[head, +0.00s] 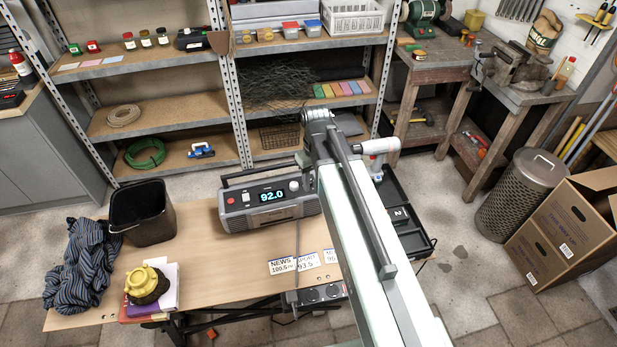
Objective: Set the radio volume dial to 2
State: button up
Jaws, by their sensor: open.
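The radio (238,222) is a dark grey box with a carry handle, standing near the back of the wooden table. Its lit display (271,195) reads 92.0. A red button (230,201) sits at the left of its front, and small round controls flank the display. I cannot tell which control is the volume dial or read its setting. My arm reaches up from the lower right, passing just right of the radio and covering the space beside it.
The table's middle is clear.

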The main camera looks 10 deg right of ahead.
jog(key=w+n, duration=0.2)
jog(key=w, duration=0.2)
jog(key=w+n, duration=0.2)
jog(key=w, duration=0.2)
jog(key=shift+r, duration=0.2)
jog(key=shift+s+f+b, duration=0.15)
jog(key=shift+f+b, duration=0.2)
jog(key=shift+f, duration=0.1)
notch_tip(320, 180, down, 7)
jog(key=b, duration=0.7)
jog(key=shift+f, duration=0.1)
grip_shut()
